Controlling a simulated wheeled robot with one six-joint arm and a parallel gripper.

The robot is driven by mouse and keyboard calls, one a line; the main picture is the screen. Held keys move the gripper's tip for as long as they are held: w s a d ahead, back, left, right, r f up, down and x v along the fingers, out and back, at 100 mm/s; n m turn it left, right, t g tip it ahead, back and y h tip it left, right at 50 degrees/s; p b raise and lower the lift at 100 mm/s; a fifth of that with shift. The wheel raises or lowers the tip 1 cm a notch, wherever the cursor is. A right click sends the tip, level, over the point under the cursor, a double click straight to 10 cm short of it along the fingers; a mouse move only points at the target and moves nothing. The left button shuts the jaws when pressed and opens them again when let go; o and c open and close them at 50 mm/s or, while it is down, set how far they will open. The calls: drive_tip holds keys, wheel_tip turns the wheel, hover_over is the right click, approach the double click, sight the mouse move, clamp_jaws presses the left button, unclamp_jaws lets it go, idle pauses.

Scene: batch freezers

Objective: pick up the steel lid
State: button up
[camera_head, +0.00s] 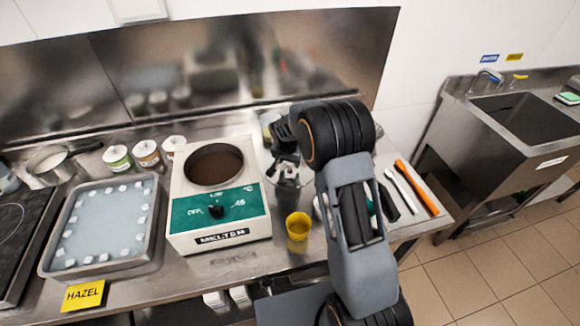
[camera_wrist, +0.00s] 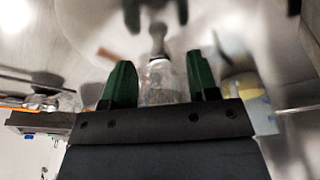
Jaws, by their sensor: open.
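My gripper (camera_head: 284,155) is at the back of the steel bench, right of the white and green melting unit, partly behind my own arm. In the wrist view its two green fingertips (camera_wrist: 160,78) stand wide apart. A blurred clear vessel (camera_wrist: 162,88) shows between and beyond them, with a dark narrow upright shape above it. I cannot tell whether that shape belongs to the steel lid, and no lid is clearly recognisable in either view. Nothing is visibly held.
The melting unit (camera_head: 217,195) stands close left of my gripper. A tray of white pieces (camera_head: 103,225) is at left. An orange-handled tool (camera_head: 416,187) lies at right. The sink (camera_head: 525,120) stands beyond a gap.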

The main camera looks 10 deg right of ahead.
drive_tip(key=shift+w+d+f, duration=0.1)
drive_tip(key=shift+f, duration=0.6)
clamp_jaws()
drive_tip(key=shift+r, duration=0.15)
